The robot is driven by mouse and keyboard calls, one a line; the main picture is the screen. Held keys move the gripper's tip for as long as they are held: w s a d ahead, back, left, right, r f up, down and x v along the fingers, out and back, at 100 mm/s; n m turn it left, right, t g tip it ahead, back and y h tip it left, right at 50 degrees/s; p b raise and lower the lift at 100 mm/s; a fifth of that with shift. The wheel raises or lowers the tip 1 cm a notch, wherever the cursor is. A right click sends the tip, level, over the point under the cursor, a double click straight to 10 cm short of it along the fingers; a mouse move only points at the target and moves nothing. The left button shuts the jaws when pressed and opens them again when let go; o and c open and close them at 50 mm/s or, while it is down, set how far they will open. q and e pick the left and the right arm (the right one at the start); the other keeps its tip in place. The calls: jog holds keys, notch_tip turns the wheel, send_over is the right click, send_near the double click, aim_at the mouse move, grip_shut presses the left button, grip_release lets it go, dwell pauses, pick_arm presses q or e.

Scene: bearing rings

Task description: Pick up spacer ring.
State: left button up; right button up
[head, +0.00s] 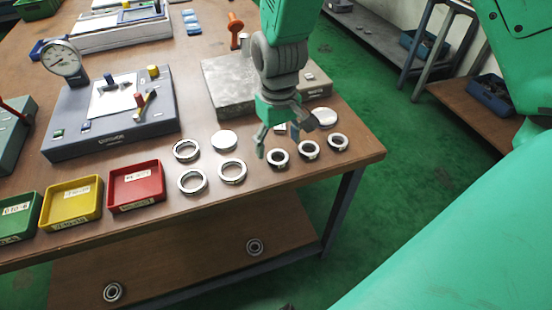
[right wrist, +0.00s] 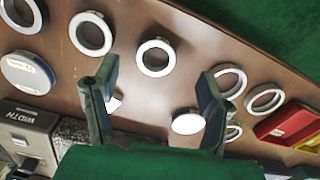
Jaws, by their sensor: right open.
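Several rings lie flat on the brown table; which is the spacer ring I cannot tell. Three smaller rings with dark centres stand in a row at the right: the left one (head: 270,163), the middle one (head: 300,154) and the right one (head: 344,147). Three larger, thinner silver rings, one of them the front ring (head: 181,187), lie left of them. My right gripper (head: 285,138) is open, pointing down above the table just behind the smaller rings. In the right wrist view, the left small ring (right wrist: 140,57) shows beyond and between the open, empty fingers (right wrist: 156,95). My left gripper is out of view.
Two pale discs lie near the rings, one left (head: 224,140) and one right (head: 325,117). A grey stone block (head: 225,85) stands behind my gripper. Red (head: 137,201), yellow and green trays stand at the left front. The table's right edge is close to the small rings.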

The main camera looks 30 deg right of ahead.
aim_at(278, 158)
jog(key=f, duration=0.3)
jog(key=f+b, duration=0.1)
jog(key=f, duration=0.1)
jog(key=shift+w+d+f, duration=0.1)
jog(key=shift+w+d, duration=0.1)
jog(key=shift+d, duration=0.15)
jog(key=shift+a, duration=0.2)
jog(key=c, duration=1.3)
